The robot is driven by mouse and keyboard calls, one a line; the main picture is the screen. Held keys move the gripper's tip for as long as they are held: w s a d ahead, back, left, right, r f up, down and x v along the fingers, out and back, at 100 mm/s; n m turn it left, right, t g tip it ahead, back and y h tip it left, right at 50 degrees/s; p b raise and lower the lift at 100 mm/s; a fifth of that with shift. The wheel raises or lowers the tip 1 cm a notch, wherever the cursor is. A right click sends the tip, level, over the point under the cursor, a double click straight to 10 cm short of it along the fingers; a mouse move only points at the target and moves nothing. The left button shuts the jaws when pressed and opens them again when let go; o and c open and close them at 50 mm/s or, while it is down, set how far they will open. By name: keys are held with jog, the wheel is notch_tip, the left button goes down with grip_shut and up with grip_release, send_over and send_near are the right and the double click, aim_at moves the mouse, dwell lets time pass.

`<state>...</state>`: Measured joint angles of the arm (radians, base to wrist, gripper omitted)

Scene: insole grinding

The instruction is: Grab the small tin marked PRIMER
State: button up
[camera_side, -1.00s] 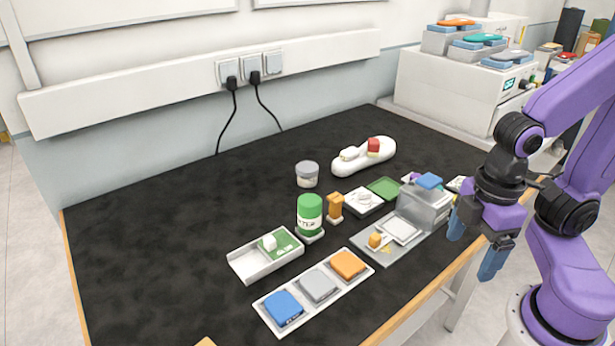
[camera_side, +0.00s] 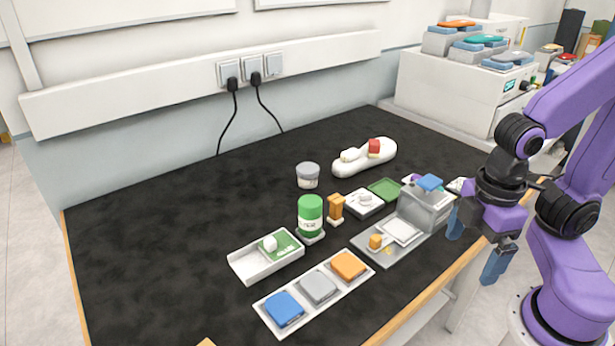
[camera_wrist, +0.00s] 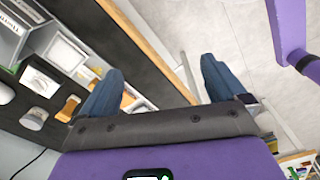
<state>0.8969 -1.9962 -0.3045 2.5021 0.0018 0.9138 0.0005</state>
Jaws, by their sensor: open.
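A green-lidded container (camera_side: 310,217) with a white label band stands upright near the middle of the black table in the side view. A smaller tub (camera_side: 307,176) with a grey lid and pale body stands behind it. The print on both is too small to read, so I cannot tell which is marked PRIMER. My gripper (camera_side: 475,246) is open and empty at the right, over the table's front edge and well apart from both. The wrist view shows its two blue fingers (camera_wrist: 162,68) spread, with floor and table edge between them.
A white tray (camera_side: 341,285) with blue, grey and orange blocks lies in front; an open white box (camera_side: 250,266) is left of it. A grey stepped stand (camera_side: 427,209) lies between the containers and my gripper. The table's left side is clear.

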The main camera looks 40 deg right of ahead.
jog(key=shift+r, duration=0.1)
notch_tip(320, 180, up, 5)
jog(key=w+a+n+t+h, duration=0.35)
jog(key=w+n+h, duration=0.2)
jog(key=w, duration=1.65)
jog(key=w+a+n+t+h, duration=0.4)
jog(key=w+h, duration=0.3)
jog(key=w, duration=1.4)
jog(key=n+g, duration=0.1)
jog(key=g, duration=0.1)
send_near(308, 168)
jog(key=shift+t, duration=0.25)
jog(key=x, duration=0.7)
jog(key=shift+s+d, duration=0.1)
jog(key=shift+d, duration=0.1)
jog(key=shift+f+x, duration=0.2)
jog(key=shift+x, duration=1.05)
jog(key=shift+f+x, duration=0.2)
jog(key=shift+x, duration=1.1)
jog(key=shift+a, duration=0.2)
jog(key=c, duration=1.1)
